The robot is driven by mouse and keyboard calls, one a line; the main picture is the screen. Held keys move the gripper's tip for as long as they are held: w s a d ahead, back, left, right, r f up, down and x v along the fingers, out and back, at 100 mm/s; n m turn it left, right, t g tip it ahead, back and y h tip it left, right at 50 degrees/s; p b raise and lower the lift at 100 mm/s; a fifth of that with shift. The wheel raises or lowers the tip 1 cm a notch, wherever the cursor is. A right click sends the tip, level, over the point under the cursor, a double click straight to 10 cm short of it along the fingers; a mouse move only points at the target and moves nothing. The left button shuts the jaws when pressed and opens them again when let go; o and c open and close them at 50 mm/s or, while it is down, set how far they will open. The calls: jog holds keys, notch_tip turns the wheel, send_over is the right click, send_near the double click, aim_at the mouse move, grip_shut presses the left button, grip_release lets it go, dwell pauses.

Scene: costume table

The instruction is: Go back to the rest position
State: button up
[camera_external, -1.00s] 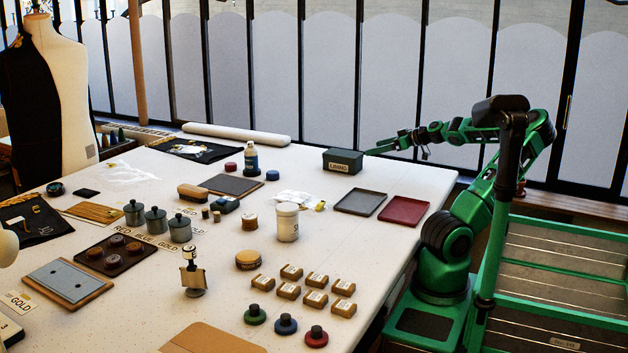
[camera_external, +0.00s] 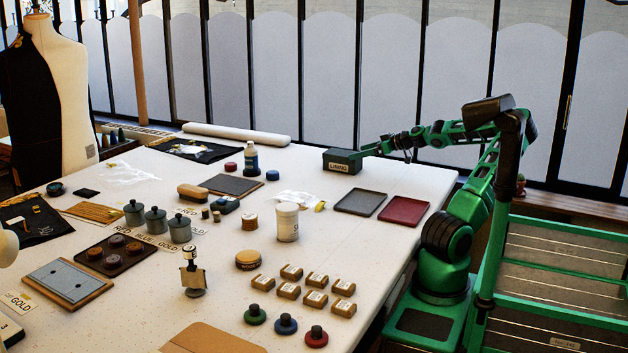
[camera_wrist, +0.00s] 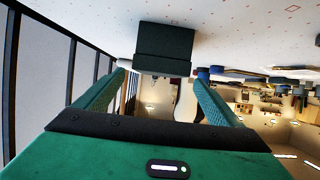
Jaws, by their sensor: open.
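My gripper (camera_external: 368,151) is open at the far right corner of the table, close to the right end of the dark green box labelled LINING (camera_external: 342,161). In the wrist view, my two green fingers (camera_wrist: 158,78) are spread apart with nothing between them. The dark green box (camera_wrist: 165,42) shows just beyond the fingertips, and I cannot tell whether they touch it. My arm reaches over the table's right edge from my base.
A grey tray (camera_external: 360,202) and a red tray (camera_external: 404,211) lie near the table's right edge. A white jar (camera_external: 287,223) and several small labelled boxes stand farther forward. A paned partition (camera_external: 335,80) runs behind the table. The air above the trays is clear.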

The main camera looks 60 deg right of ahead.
aim_at(348, 153)
jog(key=x, duration=0.5)
jog(key=shift+s, duration=0.1)
jog(key=shift+s+d+r, duration=0.1)
jog(key=shift+r, duration=0.9)
